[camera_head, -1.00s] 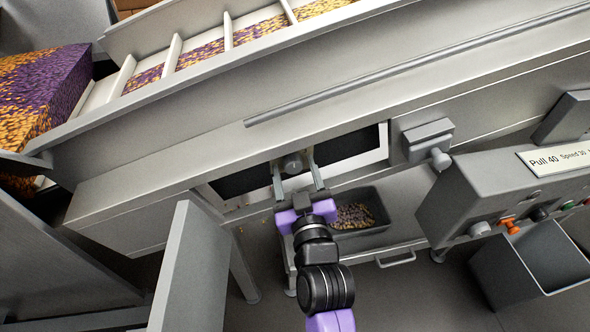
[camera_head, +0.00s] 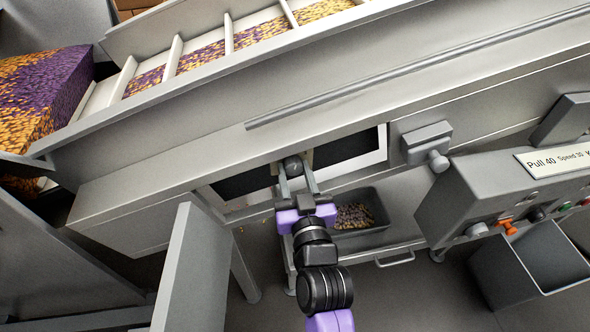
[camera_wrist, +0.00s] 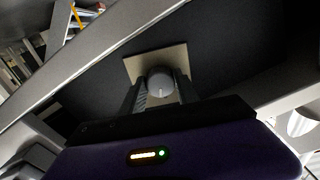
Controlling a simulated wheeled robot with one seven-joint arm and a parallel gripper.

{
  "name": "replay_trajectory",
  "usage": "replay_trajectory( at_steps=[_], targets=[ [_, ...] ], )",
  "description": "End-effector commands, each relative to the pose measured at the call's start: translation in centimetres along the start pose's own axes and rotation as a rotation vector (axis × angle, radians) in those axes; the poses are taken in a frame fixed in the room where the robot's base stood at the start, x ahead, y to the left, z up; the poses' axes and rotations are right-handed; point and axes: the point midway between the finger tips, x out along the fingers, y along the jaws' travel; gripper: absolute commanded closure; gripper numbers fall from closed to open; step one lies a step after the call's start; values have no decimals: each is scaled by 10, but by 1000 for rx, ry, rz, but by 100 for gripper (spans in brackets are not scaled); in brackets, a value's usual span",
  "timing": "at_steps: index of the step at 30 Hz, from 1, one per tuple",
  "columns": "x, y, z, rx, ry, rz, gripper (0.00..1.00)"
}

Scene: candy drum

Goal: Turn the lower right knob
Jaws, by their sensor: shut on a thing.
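A round grey knob (camera_head: 293,167) sits on a beige square plate (camera_wrist: 142,66) in the dark opening of the machine's side. My gripper (camera_head: 295,172) is shut on this knob, one finger on each side. In the wrist view the knob (camera_wrist: 160,84) shows between the two fingertips (camera_wrist: 160,91), with a pale mark on its face. Whether this is the lower right knob of the task cannot be told from these frames alone.
A second grey knob (camera_head: 437,161) sticks out from a box to the right. A control panel (camera_head: 470,190) with small knobs is further right, above a grey bin (camera_head: 540,262). A tray of candy (camera_head: 376,205) lies below my gripper. A grey panel (camera_head: 185,270) stands at left.

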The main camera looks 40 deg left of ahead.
Motion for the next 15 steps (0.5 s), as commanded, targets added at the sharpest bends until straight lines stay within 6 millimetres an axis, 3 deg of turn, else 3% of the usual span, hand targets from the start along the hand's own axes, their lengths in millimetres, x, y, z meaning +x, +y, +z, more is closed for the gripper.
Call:
replay_trajectory(
  at_steps=[15],
  targets=[
    [0, -1, -2, 480, -3, 1, 100]
  ],
)
